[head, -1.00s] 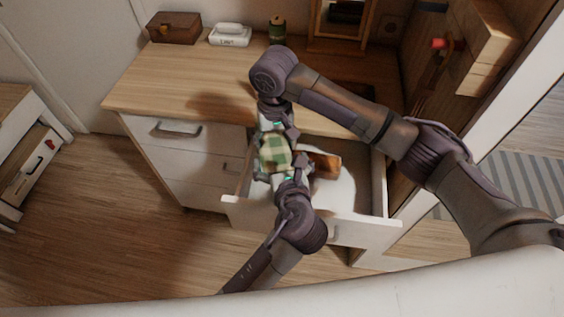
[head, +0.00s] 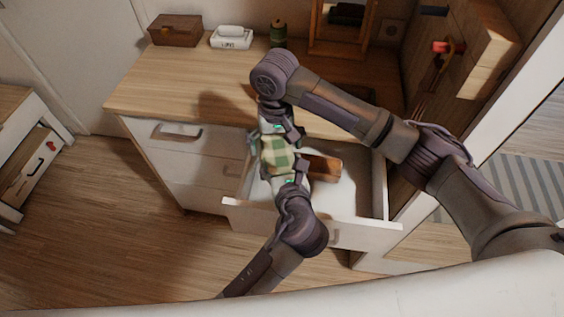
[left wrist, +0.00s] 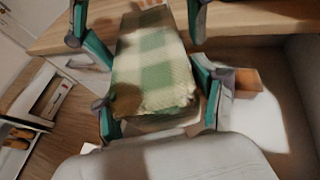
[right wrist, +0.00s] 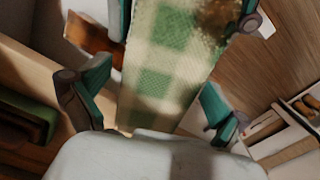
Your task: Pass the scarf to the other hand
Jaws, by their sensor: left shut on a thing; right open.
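The scarf (head: 277,156) is a folded green and cream checked cloth, held above the open drawer between my two grippers. My left gripper (head: 284,177) comes from below in the head view and is shut on the scarf's near end. The scarf fills the space between its fingers in the left wrist view (left wrist: 155,75). My right gripper (head: 281,134) points down from the far side, open, with its fingers on either side of the scarf's other end. The scarf (right wrist: 165,80) also lies between its fingers in the right wrist view.
The white drawer (head: 345,233) is open below, with a brown wooden object (head: 323,168) in it. The wooden countertop (head: 165,85) holds a brown box (head: 175,30), a white dish (head: 231,38) and a green spool (head: 278,33). A wooden cabinet (head: 490,45) stands at right.

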